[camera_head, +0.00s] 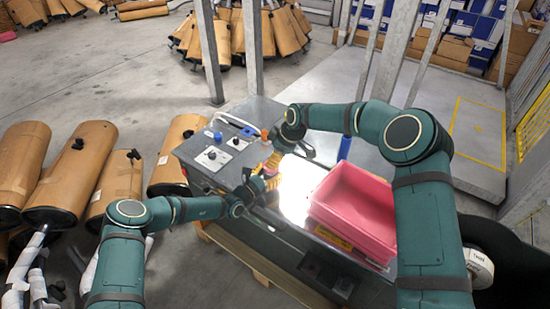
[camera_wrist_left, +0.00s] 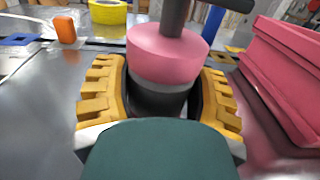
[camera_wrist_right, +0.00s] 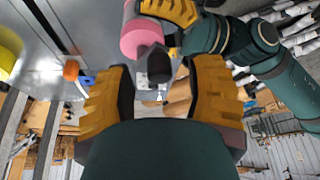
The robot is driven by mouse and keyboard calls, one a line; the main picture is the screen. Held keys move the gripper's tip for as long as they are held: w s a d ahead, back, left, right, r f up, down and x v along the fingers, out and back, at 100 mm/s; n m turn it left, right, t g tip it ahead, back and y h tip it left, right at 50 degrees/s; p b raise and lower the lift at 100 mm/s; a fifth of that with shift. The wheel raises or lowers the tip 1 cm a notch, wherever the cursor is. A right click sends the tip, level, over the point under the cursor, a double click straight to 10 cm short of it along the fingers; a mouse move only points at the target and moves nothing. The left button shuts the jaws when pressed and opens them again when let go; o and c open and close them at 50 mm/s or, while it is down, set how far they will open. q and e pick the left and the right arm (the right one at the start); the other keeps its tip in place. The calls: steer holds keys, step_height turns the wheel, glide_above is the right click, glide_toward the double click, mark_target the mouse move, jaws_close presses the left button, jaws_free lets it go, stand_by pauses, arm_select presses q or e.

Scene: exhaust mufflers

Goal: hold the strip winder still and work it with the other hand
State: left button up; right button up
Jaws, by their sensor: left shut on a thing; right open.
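The strip winder has a pink roll (camera_wrist_left: 168,52) on a dark round body (camera_wrist_left: 155,101), with a dark crank on top (camera_wrist_left: 176,14). My left gripper (camera_wrist_left: 160,88) is shut around the dark body, just below the roll. My right gripper (camera_wrist_right: 158,82) is open. In the right wrist view the crank's black knob (camera_wrist_right: 158,68) shows ahead between its fingers, with the pink roll (camera_wrist_right: 140,38) behind; I cannot tell whether they touch. In the head view both grippers meet over the bench, the right one (camera_head: 273,160) above the left, and mostly hide the winder.
A pink bin (camera_head: 352,205) stands on the metal bench to the right. Panels with knobs (camera_head: 213,157), an orange piece (camera_wrist_left: 66,30) and a yellow roll (camera_wrist_left: 107,12) are on the bench. Wrapped mufflers (camera_head: 80,170) lie on the floor at left. Metal posts (camera_head: 208,50) rise behind the bench.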

steer(key=shift+a+f, duration=0.15)
steer(key=shift+f, duration=0.15)
jaws_close()
steer(key=shift+a, duration=0.15)
steer(key=shift+w+a+m+t+h, duration=0.1)
steer(key=shift+a+m+t+h, duration=0.4)
steer(key=shift+m, duration=1.35)
steer(key=shift+s+a+m+t+h, duration=0.1)
steer(key=shift+a+m+t+h, duration=0.35)
steer(key=shift+m, duration=1.45)
steer(key=shift+w+a+m+t+h, duration=0.1)
steer(key=shift+a+m+t+h, duration=0.4)
steer(key=shift+m, duration=1.35)
steer(key=shift+d, duration=0.15)
